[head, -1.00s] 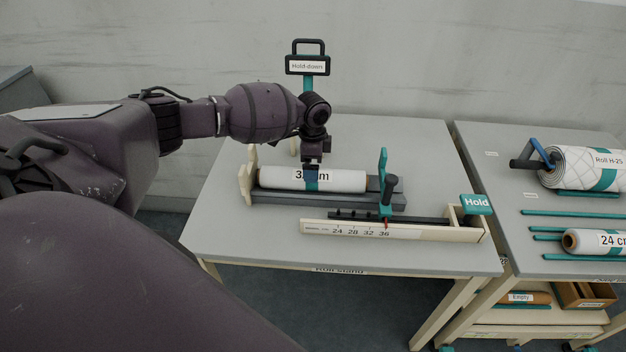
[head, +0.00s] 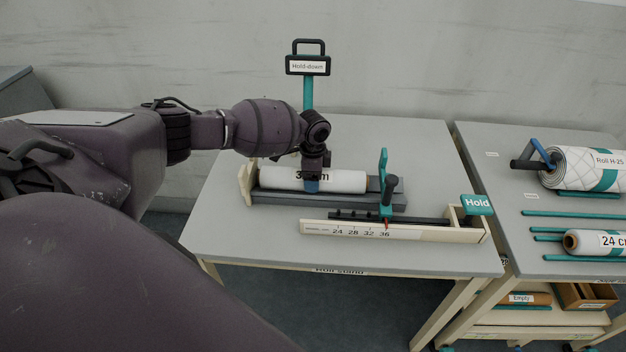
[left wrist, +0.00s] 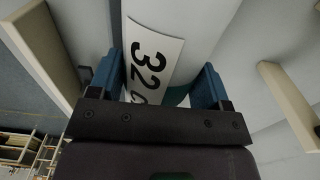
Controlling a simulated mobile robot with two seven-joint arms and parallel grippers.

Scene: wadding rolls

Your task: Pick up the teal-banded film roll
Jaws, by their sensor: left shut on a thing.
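The white film roll (head: 345,181) lies in a grey cradle (head: 370,199) on the near table, with a "32 cm" label partly covered by my gripper. Its teal band is mostly hidden in the head view; a bit of teal (left wrist: 178,97) shows in the left wrist view. My left gripper (head: 312,187) points down over the roll's middle. In the left wrist view its blue fingers (left wrist: 160,82) stand on both sides of the roll, shut on it. The roll still appears to lie in the cradle. My right gripper is not in view.
A teal hold-down post with a black handle (head: 308,66) stands behind the gripper. A ruler rail (head: 350,230) with a teal upright (head: 383,177) lies in front. The right table holds a quilted roll (head: 575,168) and a "24 cm" roll (head: 590,242).

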